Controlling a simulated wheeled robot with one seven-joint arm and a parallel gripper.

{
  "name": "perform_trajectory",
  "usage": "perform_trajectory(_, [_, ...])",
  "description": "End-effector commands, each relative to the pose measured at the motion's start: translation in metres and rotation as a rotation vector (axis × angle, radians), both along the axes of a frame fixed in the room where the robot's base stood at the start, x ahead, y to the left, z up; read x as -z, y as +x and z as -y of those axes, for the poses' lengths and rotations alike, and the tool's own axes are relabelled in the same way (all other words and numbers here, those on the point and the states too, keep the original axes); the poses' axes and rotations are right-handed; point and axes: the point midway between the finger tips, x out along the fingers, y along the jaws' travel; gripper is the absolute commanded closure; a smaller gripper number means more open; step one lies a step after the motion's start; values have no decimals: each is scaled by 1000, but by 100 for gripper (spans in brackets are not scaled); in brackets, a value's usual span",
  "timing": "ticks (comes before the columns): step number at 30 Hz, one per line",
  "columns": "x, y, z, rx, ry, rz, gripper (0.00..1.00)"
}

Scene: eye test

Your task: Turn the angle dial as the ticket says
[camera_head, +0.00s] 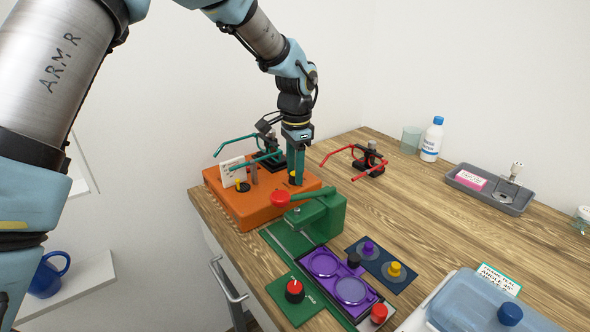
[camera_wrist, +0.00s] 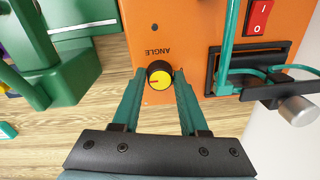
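The angle dial (camera_wrist: 159,76) is a black knob with a yellow top and a small dark mark toward the left. It stands on the orange base (camera_wrist: 190,25) beside the upside-down word ANGLE. My gripper (camera_wrist: 159,73) is open, with one green finger on each side of the dial and narrow gaps between; contact cannot be told. In the head view my gripper (camera_head: 295,172) points down over the base, with the dial's yellow top (camera_head: 293,175) at the fingers. The ticket (camera_head: 499,278) is a white card with a teal border at right; it seems to read "ANGLE 45°", other lines unclear.
A red switch (camera_wrist: 259,17) and a teal-handled clamp (camera_wrist: 225,60) are close right of my fingers in the wrist view. A green press (camera_head: 318,215) with a red-knobbed lever stands in front of the base. A red clamp (camera_head: 368,162) stands behind right.

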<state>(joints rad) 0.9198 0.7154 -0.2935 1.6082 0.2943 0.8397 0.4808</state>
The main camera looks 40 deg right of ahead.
Motion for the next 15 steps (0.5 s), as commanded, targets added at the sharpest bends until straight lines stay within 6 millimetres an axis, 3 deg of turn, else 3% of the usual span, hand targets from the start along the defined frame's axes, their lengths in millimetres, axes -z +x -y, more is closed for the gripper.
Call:
perform_trajectory(1, [0,0,0,0,0,0,50])
perform_trajectory(6, [0,0,0,-1,0,0,31])
perform_trajectory(15, [-2,0,0,-1,-1,1,30])
